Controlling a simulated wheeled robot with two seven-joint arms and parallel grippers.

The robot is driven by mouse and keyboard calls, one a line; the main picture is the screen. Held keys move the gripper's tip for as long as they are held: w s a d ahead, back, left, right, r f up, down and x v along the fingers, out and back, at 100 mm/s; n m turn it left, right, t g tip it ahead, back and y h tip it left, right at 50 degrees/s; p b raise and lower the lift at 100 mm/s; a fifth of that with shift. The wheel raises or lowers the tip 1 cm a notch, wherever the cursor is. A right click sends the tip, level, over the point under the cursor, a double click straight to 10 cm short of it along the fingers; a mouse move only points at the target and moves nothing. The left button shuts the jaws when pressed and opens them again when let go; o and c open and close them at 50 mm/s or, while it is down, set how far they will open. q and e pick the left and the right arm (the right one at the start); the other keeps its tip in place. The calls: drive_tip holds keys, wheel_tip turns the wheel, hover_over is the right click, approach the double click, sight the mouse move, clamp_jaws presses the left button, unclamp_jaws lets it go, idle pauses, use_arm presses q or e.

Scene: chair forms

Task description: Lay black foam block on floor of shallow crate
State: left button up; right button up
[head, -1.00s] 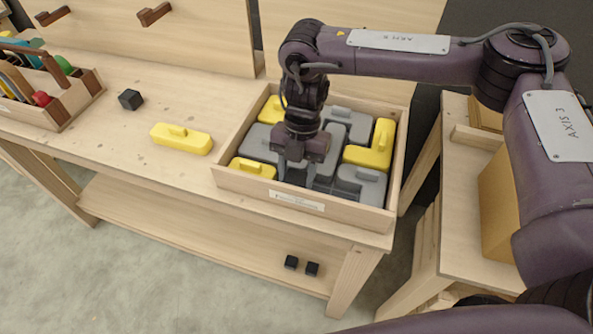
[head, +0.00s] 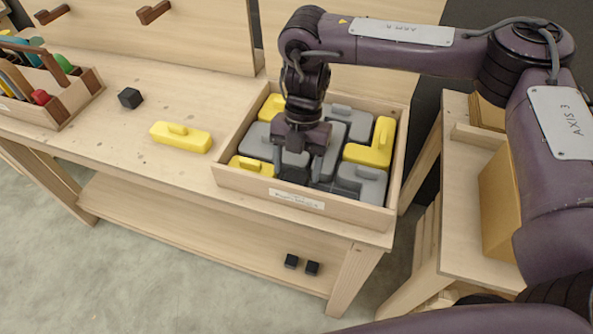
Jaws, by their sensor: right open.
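The shallow crate (head: 230,182) stands on the right end of the workbench, filled with grey and yellow forms with raised grips. My right gripper (head: 297,174) points down over the front middle of the crate, its fingers apart. A dark patch shows low between the fingers; I cannot tell whether it is a black foam block or the shaded crate floor. One black foam block (head: 130,98) lies on the bench top, left of the crate. My left gripper is out of view.
A yellow form (head: 181,137) lies on the bench between the black block and the crate. A wooden tote (head: 60,112) with coloured items stands at far left. A lower wooden stand (head: 455,240) is at right. The bench's left-middle is mostly clear.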

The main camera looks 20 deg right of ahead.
drive_tip(key=v, duration=1)
drive_tip(key=shift+r+p, duration=0.2)
drive_tip(key=shift+p, duration=0.2)
